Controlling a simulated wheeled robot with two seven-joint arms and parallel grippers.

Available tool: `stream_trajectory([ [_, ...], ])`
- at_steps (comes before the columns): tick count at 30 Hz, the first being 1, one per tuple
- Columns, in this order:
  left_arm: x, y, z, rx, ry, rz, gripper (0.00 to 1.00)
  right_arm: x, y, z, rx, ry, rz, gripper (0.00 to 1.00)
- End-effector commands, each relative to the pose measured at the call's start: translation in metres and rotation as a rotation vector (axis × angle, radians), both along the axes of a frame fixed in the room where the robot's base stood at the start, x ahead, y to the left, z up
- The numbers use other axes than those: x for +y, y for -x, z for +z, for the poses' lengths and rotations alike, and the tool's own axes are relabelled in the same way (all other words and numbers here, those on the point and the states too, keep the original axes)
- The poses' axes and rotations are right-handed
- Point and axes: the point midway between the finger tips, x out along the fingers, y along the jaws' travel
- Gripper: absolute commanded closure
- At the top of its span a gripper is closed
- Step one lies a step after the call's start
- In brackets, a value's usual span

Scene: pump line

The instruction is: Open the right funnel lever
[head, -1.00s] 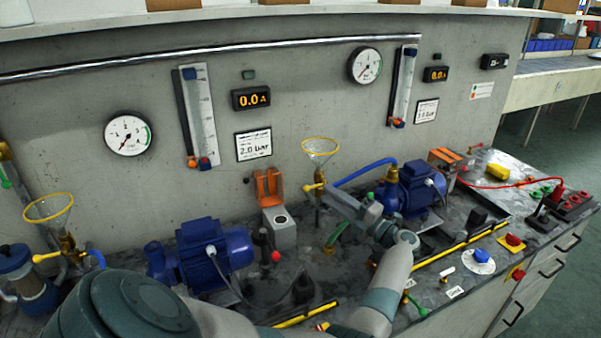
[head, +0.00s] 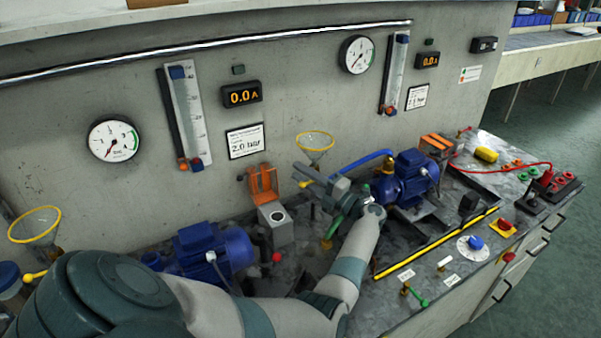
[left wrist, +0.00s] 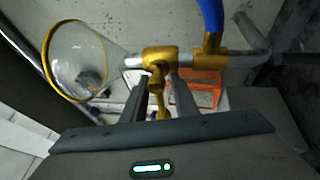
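My left gripper (head: 307,174) is at the valve just below the funnel. In the left wrist view its fingers (left wrist: 158,88) stand on either side of the lever, seemingly with gaps. My right gripper is out of view.
A blue pump (head: 407,178) with a blue hose stands right of my gripper. An orange clip on a grey block (head: 277,228) is close on the left. Another blue pump (head: 210,250) and the left funnel (head: 35,224) are further left. The wall is close behind.

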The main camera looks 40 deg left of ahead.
Motion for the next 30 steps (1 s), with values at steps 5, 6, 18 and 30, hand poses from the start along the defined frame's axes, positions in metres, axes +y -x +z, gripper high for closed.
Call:
stream_trajectory([
  [5, 0.0002, 0.0002, -0.0003, 0.001, 0.000, 0.000, 0.83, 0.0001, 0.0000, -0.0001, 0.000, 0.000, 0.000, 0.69],
  [6, 0.0002, 0.0002, -0.0002, 0.001, 0.000, 0.000, 0.92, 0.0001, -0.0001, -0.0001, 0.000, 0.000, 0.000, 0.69],
  [18, 0.0002, 0.0002, -0.0003, 0.001, 0.000, 0.000, 1.00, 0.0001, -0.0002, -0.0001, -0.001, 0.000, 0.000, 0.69],
  [30, 0.0002, 0.0003, -0.0003, 0.001, 0.000, 0.001, 1.00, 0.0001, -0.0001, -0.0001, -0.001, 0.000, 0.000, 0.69],
])
